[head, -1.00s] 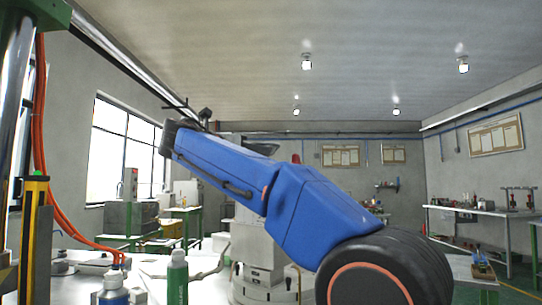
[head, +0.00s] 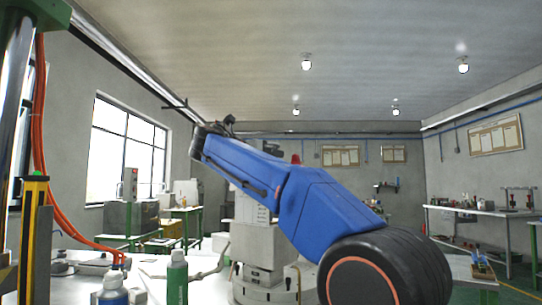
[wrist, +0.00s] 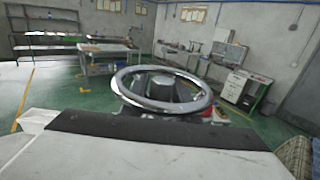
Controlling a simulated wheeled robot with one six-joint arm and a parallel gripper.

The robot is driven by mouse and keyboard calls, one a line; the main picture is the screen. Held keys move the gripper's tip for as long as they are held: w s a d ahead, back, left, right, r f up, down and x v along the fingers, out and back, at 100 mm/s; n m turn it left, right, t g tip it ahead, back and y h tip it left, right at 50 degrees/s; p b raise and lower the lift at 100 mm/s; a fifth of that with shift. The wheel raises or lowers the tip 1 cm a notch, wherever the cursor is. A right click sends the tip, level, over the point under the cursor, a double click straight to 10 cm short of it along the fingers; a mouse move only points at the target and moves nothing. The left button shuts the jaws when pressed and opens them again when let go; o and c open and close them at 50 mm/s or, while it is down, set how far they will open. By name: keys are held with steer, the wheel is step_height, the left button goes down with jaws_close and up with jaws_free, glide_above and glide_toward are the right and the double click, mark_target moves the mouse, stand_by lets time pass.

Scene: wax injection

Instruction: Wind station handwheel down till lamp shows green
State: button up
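A shiny chrome handwheel (wrist: 163,90) with a dark hub stands in the middle of the wrist view, its rim whole and nothing closed around it. I cannot make out the handwheel in the head view. A small red item (head: 296,158) shows above my blue arm in the head view; I cannot tell whether it is the lamp.
A green bottle (head: 177,279) and a blue-white bottle (head: 112,290) stand at the front left, near orange hoses (head: 60,215) and a yellow-black post (head: 33,235). A white-grey surface with a dark edge strip (wrist: 160,131) fills the bottom of the wrist view. Workbenches line the walls.

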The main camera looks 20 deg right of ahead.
steer(key=c, duration=0.5)
steer(key=shift+g, duration=0.3)
steer(key=m+g+h, duration=0.1)
steer(key=g, duration=0.1)
steer(key=m+g+h, duration=0.1)
steer(key=m+g, duration=0.1)
steer(key=shift+s+d, duration=0.2)
steer(key=shift+s, duration=0.15)
steer(key=shift+s+d+m+g+h, duration=0.1)
steer(key=shift+s+m+g+h, duration=0.1)
steer(key=shift+m+g, duration=0.55)
steer(key=shift+s+a+m+g+h, duration=0.15)
steer(key=shift+m+g, duration=0.3)
steer(key=shift+g, duration=0.55)
steer(key=shift+s+d+m+g+h, duration=0.15)
steer(key=shift+s+m+g+h, duration=0.1)
steer(key=shift+m+g, duration=0.5)
steer(key=shift+s+m+g, duration=0.2)
steer(key=shift+m+g, duration=0.05)
steer(key=shift+g, duration=0.45)
steer(key=o, duration=0.9)
